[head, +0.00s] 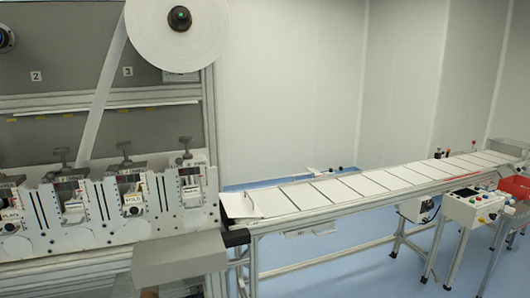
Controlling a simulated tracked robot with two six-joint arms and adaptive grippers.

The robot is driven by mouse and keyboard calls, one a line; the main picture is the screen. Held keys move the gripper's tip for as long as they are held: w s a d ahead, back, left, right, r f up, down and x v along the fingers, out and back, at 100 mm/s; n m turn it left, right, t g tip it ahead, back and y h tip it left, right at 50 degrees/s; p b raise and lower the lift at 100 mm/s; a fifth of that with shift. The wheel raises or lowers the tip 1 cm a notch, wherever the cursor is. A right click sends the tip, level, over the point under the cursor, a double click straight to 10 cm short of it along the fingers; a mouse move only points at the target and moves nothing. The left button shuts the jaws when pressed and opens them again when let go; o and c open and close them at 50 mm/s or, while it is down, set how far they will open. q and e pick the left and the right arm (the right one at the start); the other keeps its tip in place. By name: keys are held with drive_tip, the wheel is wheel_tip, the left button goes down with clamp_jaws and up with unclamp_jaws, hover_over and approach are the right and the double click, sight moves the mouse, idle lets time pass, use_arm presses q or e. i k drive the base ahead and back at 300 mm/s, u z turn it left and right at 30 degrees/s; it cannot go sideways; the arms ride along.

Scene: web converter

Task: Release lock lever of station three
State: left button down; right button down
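A row of white machine stations with lock levers fills the lower left of the head view. One dark lever (125,149) tops the station with a small card reading like "HOLD" (132,198). Another dark lever (186,143) stands on the rightmost station (190,190), and a third lever (62,155) is farther left. A "3" plate (128,71) and a "2" plate (36,76) are on the grey panel above. I cannot tell which lever belongs to station three, nor whether any lever is locked. Neither of my grippers is recognisable in view.
A large white roll (177,33) hangs above, its web (100,105) running down to the stations. A grey box-shaped part (180,259) juts out below the right stations. A long conveyor (340,188) extends right, past a control box (473,207) and a red bin (515,187). Blue floor lies below.

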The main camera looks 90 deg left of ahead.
sight(115, 168)
drive_tip(key=z, duration=1.05)
drive_tip(key=i, duration=0.15)
drive_tip(key=u, duration=2.6)
drive_tip(key=i, duration=0.3)
drive_tip(key=u, duration=2.55)
drive_tip(key=k, duration=0.65)
drive_tip(key=u, duration=0.35)
drive_tip(key=i, duration=1.65)
drive_tip(key=z, duration=0.4)
